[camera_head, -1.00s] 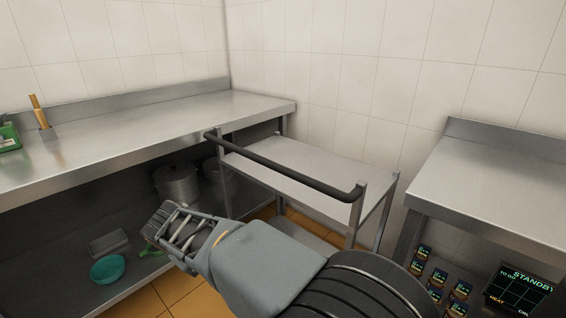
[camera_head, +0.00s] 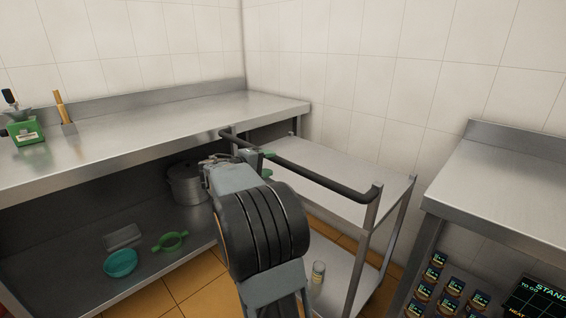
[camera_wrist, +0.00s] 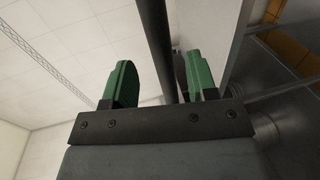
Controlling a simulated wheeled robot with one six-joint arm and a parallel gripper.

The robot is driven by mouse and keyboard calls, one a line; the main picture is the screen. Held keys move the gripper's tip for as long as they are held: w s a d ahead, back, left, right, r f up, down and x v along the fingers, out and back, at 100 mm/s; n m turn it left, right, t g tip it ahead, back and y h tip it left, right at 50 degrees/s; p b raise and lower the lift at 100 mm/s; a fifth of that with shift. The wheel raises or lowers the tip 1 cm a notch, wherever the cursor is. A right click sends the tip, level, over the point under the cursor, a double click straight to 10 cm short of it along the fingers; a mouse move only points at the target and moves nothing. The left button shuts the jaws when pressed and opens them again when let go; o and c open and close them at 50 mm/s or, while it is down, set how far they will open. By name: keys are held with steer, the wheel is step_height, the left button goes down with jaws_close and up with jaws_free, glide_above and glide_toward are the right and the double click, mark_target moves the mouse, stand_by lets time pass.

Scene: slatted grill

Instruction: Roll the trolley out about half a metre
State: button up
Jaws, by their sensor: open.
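The trolley (camera_head: 345,180) is a grey metal frame with a flat top shelf and a lower shelf. It stands in the corner between two counters. Its dark handle bar (camera_head: 325,180) runs along the near side of the top. My gripper (camera_head: 264,164) is at the left part of this bar, with green finger pads partly showing; my wrist hides the rest. In the wrist view my gripper (camera_wrist: 160,82) is open, with a green finger on each side. The dark bar (camera_wrist: 157,40) passes between the fingers, with gaps on both sides.
A second counter (camera_head: 500,185) is close on the right. A small jar (camera_head: 318,271) stands on the trolley's lower shelf.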

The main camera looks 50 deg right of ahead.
mark_target(276, 161)
steer(key=shift+x, duration=3.6)
steer(key=shift+a, duration=0.1)
jaws_close()
